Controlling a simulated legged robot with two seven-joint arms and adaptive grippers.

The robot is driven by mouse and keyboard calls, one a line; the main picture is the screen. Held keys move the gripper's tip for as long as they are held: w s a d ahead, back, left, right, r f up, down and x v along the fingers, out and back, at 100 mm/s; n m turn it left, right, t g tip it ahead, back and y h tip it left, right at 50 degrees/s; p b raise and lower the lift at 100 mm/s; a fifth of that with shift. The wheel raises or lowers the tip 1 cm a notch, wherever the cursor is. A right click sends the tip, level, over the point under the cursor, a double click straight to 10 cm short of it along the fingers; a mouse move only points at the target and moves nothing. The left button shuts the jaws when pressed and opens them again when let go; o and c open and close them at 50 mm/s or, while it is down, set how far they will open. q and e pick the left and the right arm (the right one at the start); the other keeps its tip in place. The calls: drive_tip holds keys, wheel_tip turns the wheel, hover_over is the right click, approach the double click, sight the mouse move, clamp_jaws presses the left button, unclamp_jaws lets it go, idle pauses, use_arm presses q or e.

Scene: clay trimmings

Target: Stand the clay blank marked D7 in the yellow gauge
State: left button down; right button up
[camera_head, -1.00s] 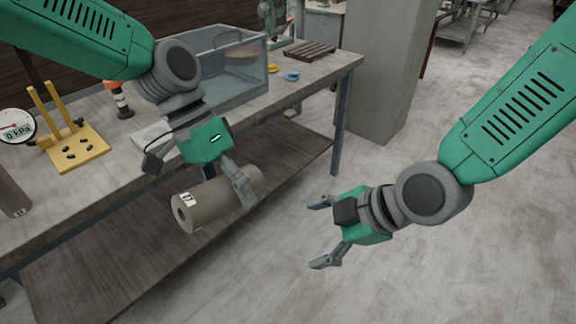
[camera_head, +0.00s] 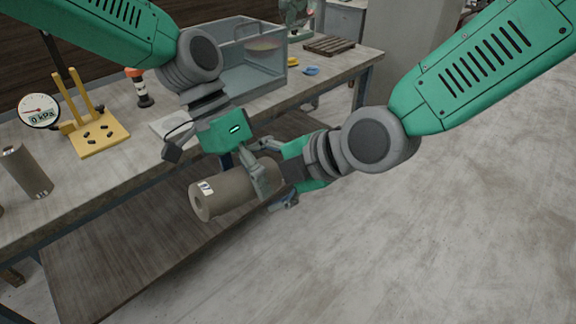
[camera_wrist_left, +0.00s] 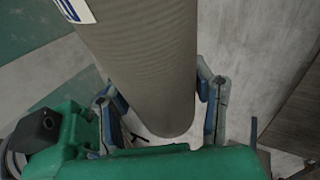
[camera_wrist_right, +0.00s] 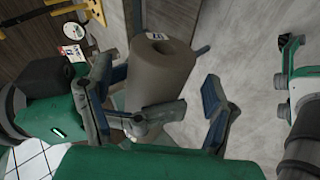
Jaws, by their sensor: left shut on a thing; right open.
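The clay blank (camera_head: 222,193) is a grey-brown cylinder with a hole in its end face and a white label; an earlier head view shows D7. It lies roughly horizontal in the air in front of the bench. My left gripper (camera_head: 260,178) is shut on it around its middle; the left wrist view shows a finger on each side of the blank (camera_wrist_left: 150,60). My right gripper (camera_wrist_right: 160,95) is open, its fingers either side of the blank's right end; contact is unclear. The yellow gauge (camera_head: 98,146), a plate with dark studs and two upright posts, stands on the bench.
Another clay cylinder (camera_head: 24,172) stands at the bench's left. A round dial (camera_head: 38,112) reading 0 kPa is beside the gauge. An orange-topped dark bottle (camera_head: 140,88), a clear bin (camera_head: 250,72), a blue ring (camera_head: 311,71) and a slatted board (camera_head: 328,45) stand farther back. A lower shelf lies beneath.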

drive_tip(key=shift+x, duration=1.6)
clamp_jaws()
use_arm(q)
drive_tip(key=c, duration=0.6)
unclamp_jaws()
use_arm(e)
drive_tip(key=shift+r, duration=0.1)
use_arm(q)
drive_tip(key=shift+r, duration=0.1)
